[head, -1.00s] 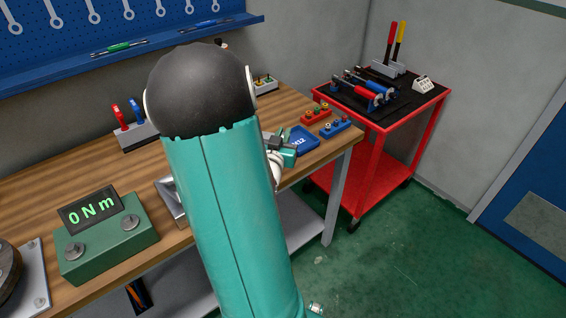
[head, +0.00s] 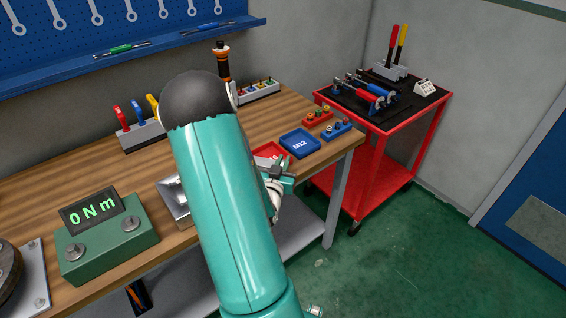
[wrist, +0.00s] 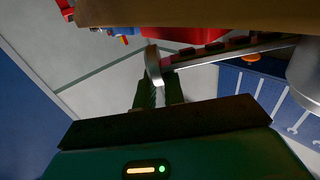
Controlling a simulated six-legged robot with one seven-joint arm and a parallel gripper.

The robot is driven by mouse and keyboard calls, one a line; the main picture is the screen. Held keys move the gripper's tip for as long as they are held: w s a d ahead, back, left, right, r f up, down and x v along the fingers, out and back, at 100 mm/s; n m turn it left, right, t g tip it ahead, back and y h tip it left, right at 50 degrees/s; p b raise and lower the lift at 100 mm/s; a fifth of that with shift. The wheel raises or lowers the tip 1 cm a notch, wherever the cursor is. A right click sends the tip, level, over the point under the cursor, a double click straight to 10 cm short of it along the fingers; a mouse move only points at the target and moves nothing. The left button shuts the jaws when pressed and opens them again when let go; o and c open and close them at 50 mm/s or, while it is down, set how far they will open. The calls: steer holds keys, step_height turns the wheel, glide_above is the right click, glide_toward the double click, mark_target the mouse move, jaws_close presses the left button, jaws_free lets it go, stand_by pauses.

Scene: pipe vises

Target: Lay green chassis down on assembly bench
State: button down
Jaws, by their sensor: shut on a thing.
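The assembly bench (head: 115,183) has a wooden top and runs from lower left to the right middle of the head view. My gripper (head: 284,170) is at its front edge near the right end, partly hidden behind my teal arm. In the wrist view my gripper (wrist: 159,95) is shut, with a pale metal piece (wrist: 153,65) at its fingertips.
A red tray (head: 268,151) and a blue M12 tray (head: 300,144) lie beside my gripper. A green torque tester (head: 105,235) reading 0 Nm stands at left. A red cart (head: 378,130) with red and blue tools is at right.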

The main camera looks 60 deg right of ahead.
steer(key=shift+f, duration=0.3)
steer(key=shift+f, duration=0.1)
steer(key=c, duration=1.5)
jaws_free()
